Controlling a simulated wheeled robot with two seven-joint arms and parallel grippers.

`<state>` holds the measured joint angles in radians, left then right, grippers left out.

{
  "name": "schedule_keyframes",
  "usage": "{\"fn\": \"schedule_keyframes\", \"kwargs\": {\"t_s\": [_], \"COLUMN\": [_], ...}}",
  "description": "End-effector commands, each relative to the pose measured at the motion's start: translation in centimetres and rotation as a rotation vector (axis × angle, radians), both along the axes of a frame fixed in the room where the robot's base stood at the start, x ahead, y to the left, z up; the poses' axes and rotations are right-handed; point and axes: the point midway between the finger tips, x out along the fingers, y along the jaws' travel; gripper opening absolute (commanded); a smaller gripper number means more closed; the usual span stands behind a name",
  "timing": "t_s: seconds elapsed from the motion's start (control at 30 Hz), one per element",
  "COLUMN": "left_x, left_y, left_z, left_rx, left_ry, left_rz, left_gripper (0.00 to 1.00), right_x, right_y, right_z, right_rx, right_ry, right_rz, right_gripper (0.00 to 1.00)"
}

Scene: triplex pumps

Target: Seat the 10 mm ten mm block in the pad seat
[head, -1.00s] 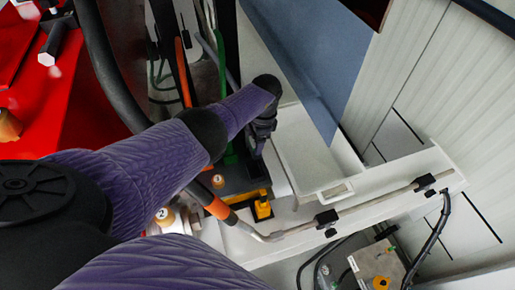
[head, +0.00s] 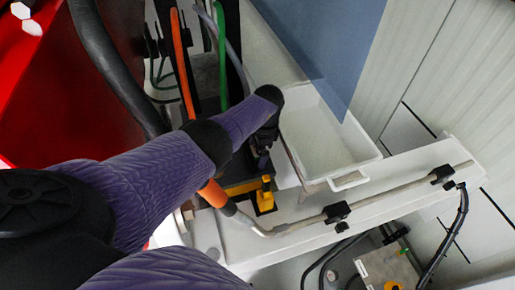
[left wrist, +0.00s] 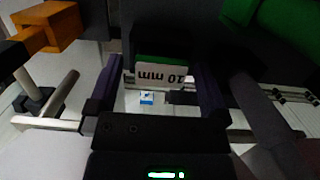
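A dark block with a green strip and a white label reading "10 mm" (left wrist: 161,75) shows upside down in the left wrist view. It lies between the two fingers of my left gripper (left wrist: 160,88). The fingers are apart, with a narrow gap visible on each side of the block. In the head view my left gripper (head: 263,152) points down beside the dark equipment, left of the white tray. The block is hidden there behind my arm and gripper. I cannot make out the pad seat in either view. My right gripper is not in view.
A yellow bracket (head: 265,196) stands just below my left gripper in the head view. A white tray (head: 352,181) lies to its right. Orange (head: 182,65) and green (head: 222,60) hoses rise behind the gripper.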

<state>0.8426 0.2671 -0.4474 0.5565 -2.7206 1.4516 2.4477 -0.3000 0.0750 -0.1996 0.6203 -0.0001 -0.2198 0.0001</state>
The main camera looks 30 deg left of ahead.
Motion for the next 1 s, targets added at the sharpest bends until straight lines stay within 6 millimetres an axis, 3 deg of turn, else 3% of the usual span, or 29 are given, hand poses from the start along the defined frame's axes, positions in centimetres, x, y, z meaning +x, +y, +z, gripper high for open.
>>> {"fn": "schedule_keyframes", "kwargs": {"t_s": [0.33,0.6,0.73,1.0], "left_x": [0.1,0.8,1.1,1.4], "left_y": [0.0,-0.5,-0.8,-1.1], "left_z": [1.0,6.9,9.6,12.2], "left_rx": [0.001,0.002,0.002,0.001], "left_ry": [-0.001,-0.003,-0.004,0.0], "left_rz": [0.0,-0.002,-0.002,-0.001], "left_gripper": [0.99,0.99,0.99,0.99], "right_x": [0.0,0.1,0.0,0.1], "right_y": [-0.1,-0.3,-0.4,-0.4], "right_z": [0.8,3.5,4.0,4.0], "right_rx": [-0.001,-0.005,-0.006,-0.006], "right_ry": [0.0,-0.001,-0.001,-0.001], "right_rz": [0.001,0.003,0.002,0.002], "right_gripper": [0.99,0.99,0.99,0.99]}}
